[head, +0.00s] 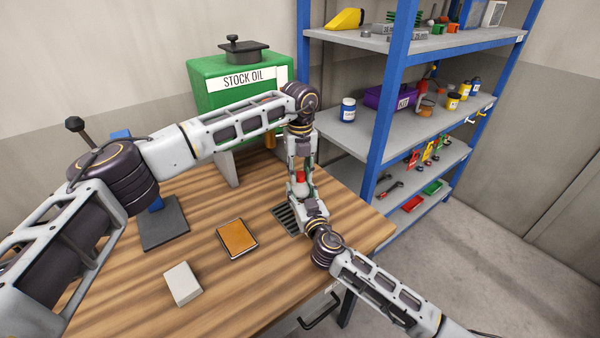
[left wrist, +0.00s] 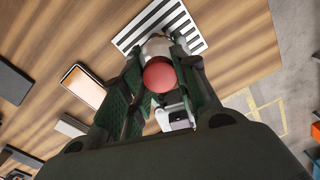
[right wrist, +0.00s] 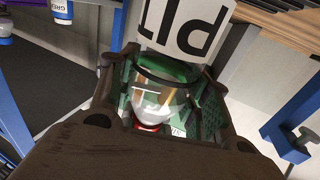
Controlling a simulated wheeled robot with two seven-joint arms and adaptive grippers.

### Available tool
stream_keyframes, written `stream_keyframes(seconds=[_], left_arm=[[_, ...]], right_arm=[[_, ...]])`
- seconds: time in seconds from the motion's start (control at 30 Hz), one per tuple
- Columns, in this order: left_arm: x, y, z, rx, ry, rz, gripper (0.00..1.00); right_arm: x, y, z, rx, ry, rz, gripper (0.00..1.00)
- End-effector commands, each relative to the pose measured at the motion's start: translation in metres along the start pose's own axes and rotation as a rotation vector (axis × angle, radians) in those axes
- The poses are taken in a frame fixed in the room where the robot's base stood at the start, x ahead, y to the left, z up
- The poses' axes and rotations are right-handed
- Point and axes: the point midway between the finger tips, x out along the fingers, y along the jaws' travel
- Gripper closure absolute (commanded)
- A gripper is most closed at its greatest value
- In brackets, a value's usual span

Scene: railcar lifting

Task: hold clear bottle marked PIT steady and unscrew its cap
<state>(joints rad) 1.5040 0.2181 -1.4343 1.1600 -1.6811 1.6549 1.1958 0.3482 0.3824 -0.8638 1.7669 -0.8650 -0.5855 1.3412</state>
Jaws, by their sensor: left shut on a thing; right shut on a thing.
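The clear bottle marked PIT (right wrist: 160,100) stands upright with its white label facing my right wrist camera, where it appears upside down. Its red cap (head: 300,176) shows between the two grippers in the head view. My left gripper (head: 301,166) comes down from above. In the left wrist view its fingers (left wrist: 160,68) are on both sides of the red cap (left wrist: 160,76), shut on it. My right gripper (head: 303,190) is shut around the bottle's clear body from the side. Its fingers also show in the right wrist view (right wrist: 168,84). The bottle's base is mostly hidden.
A slatted grate (head: 286,218) lies on the wooden table (head: 215,290) by the bottle. An orange-topped tray (head: 237,239), a white block (head: 182,284) and a dark stand (head: 163,224) are to the left. A green STOCK OIL tank (head: 205,98) stands behind; a blue shelf (head: 380,120) is right.

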Motion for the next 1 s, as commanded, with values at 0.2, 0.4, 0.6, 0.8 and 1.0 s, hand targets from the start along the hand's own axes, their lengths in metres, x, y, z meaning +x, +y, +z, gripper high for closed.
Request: stream_keyframes(seconds=[0.2, 0.4, 0.6, 0.8, 1.0], left_arm=[[-0.005, 0.0, 0.0, 0.0, -0.001, -0.001, 0.99], [-0.009, 0.0, 0.0, 0.0, -0.001, -0.001, 0.99], [-0.013, 0.0, 0.0, 0.0, 0.0, 0.0, 0.99], [-0.018, 0.0, 0.0, 0.0, 0.0, 0.0, 0.99], [-0.02, 0.0, 0.0, 0.001, 0.0, 0.0, 0.99]], right_arm=[[0.0, 0.0, 0.0, 0.0, 0.0, 0.001, 1.0], [0.0, 0.0, 0.0, 0.0, 0.0, 0.0, 1.0], [0.0, 0.0, 0.0, 0.0, 0.0, 0.0, 1.0], [0.0, 0.0, 0.0, 0.0, 0.0, 0.0, 1.0], [0.0, 0.0, 0.0, 0.0, 0.0, 0.0, 1.0]])
